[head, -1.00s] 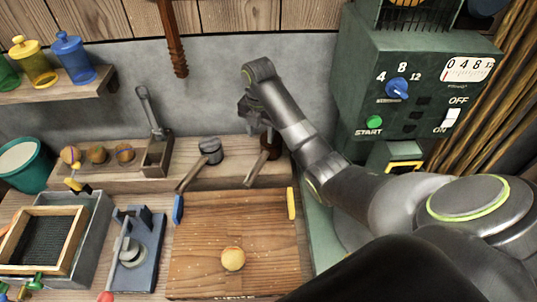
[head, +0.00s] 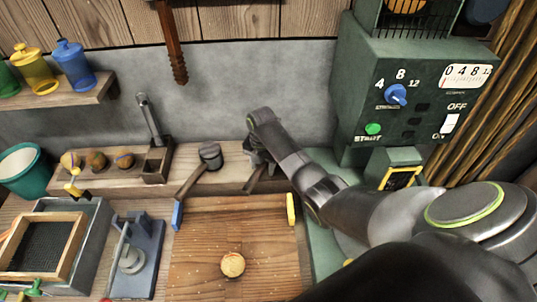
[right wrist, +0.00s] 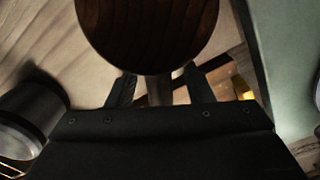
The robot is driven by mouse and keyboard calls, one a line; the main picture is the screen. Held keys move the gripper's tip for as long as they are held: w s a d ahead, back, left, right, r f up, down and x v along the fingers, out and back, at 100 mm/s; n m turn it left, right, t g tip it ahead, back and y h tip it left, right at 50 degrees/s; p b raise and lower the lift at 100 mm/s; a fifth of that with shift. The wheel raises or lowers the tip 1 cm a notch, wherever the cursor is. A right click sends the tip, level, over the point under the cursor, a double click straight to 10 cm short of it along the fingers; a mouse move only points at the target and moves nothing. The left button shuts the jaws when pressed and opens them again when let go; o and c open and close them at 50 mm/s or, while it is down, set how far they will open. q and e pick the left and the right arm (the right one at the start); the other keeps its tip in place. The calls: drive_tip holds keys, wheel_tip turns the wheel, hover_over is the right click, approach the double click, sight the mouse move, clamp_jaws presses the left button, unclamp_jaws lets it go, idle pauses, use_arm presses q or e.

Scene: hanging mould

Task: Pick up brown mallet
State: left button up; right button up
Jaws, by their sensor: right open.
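The brown mallet lies on the wooden ledge behind the board. In the head view its head is mostly hidden by my right gripper (head: 259,156), and part of its handle (head: 256,180) shows below. In the right wrist view the dark brown round mallet head (right wrist: 147,35) is close to the camera at the top. Its handle runs between the two fingers of my open right gripper (right wrist: 160,90), with one finger on each side. I cannot tell whether the fingers touch it. My left gripper is not in view.
A grey-headed mallet (head: 210,155) lies just left on the ledge (head: 225,178); its dark head also shows in the right wrist view (right wrist: 38,100). A wooden board (head: 205,230) with a round ball (head: 232,264) is in front. A green machine (head: 410,100) stands at right.

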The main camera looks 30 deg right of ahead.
drive_tip(key=shift+w, duration=0.1)
clamp_jaws()
idle(0.3)
